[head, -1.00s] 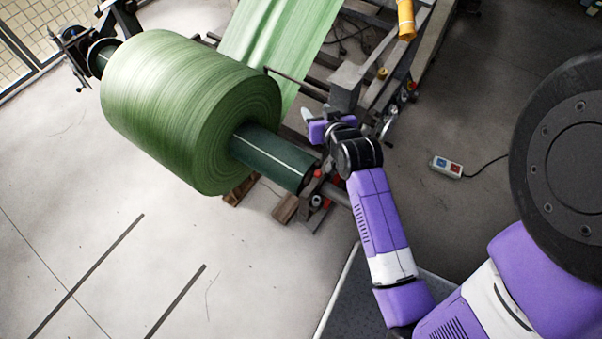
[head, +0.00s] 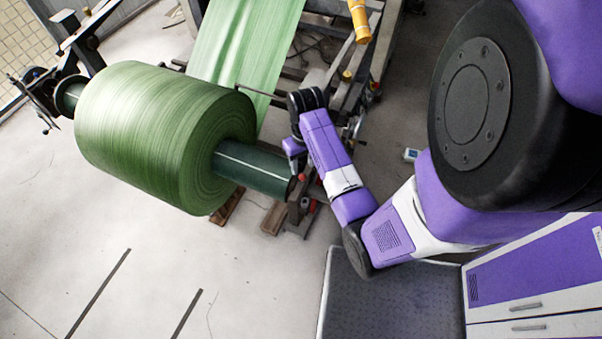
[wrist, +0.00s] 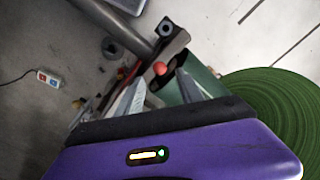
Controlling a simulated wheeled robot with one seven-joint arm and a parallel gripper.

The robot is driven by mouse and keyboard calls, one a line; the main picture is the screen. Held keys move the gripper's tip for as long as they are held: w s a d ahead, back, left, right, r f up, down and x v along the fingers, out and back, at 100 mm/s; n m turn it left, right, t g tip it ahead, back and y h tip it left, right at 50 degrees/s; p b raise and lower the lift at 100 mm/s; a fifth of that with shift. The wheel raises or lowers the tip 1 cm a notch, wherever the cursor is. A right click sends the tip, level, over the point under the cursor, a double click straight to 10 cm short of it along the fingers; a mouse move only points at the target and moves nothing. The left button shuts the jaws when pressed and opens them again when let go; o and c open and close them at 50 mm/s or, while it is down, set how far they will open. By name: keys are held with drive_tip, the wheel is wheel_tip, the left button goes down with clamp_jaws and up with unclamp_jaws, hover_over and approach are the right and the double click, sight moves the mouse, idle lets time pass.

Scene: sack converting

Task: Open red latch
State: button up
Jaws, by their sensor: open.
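The red latch shows as a round red knob (wrist: 159,68) in the wrist view, on a dark bracket by the end of the dark green core tube (wrist: 200,82). My gripper (wrist: 157,92) is open, its two pale fingers apart and pointing toward the knob, which appears between and just beyond the tips. Nothing is held. In the head view my gripper's purple hand (head: 293,147) hangs just above the near end of the core tube (head: 255,171). Small red parts (head: 312,206) show on the stand there; the arm partly hides this area. I cannot tell whether the fingers touch the knob.
A large green roll (head: 150,130) sits on the core, with a green web (head: 245,50) running up to the machine frame. A grey bar (wrist: 115,20) lies near the bracket. A socket box (head: 411,154) is on the floor. The left floor is clear.

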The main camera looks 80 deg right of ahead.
sight(302, 175)
drive_tip(key=shift+f, duration=2.75)
clamp_jaws()
